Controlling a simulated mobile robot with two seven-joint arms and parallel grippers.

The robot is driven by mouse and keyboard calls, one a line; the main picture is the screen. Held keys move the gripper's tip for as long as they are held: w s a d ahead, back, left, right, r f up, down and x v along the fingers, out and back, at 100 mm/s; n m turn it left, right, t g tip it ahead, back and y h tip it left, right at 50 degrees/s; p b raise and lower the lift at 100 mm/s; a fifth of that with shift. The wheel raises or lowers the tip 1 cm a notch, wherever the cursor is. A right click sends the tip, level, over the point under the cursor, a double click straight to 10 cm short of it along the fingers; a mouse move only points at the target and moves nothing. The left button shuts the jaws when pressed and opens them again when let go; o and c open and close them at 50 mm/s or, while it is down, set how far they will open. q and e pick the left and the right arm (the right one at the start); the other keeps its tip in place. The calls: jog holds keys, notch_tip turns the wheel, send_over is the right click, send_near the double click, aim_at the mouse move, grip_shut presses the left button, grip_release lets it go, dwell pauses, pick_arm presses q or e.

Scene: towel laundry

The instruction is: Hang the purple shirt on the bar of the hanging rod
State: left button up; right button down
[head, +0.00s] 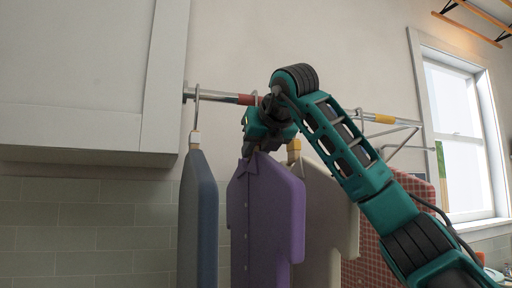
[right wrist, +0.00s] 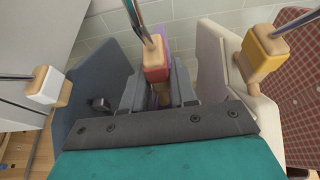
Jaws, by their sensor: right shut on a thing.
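The purple shirt (head: 265,215) hangs upright below my right gripper (head: 256,143) in the head view. In the right wrist view, my right gripper (right wrist: 160,93) is shut on the neck of its hanger, just below a red block (right wrist: 156,62). Only a little purple cloth shows there behind the block. The hanging rod (head: 219,97) runs across the head view, with a red band near the gripper. The hanger's hook is at the height of the bar near that band, but the gripper partly hides it. I cannot tell whether the hook rests on the bar. My left gripper is not in view.
A blue-grey shirt (head: 197,225) with a white hanger block hangs left of the purple one. A cream shirt (head: 325,225) with a yellow block hangs close on the right, then a red checked one (head: 362,265). A white cabinet (head: 75,75) stands left; a window (head: 460,140) is right.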

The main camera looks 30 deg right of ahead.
jog(key=c, duration=0.8)
grip_release()
jog(key=b+v, duration=0.1)
jog(key=v, duration=1.2)
jog(key=shift+f, duration=0.1)
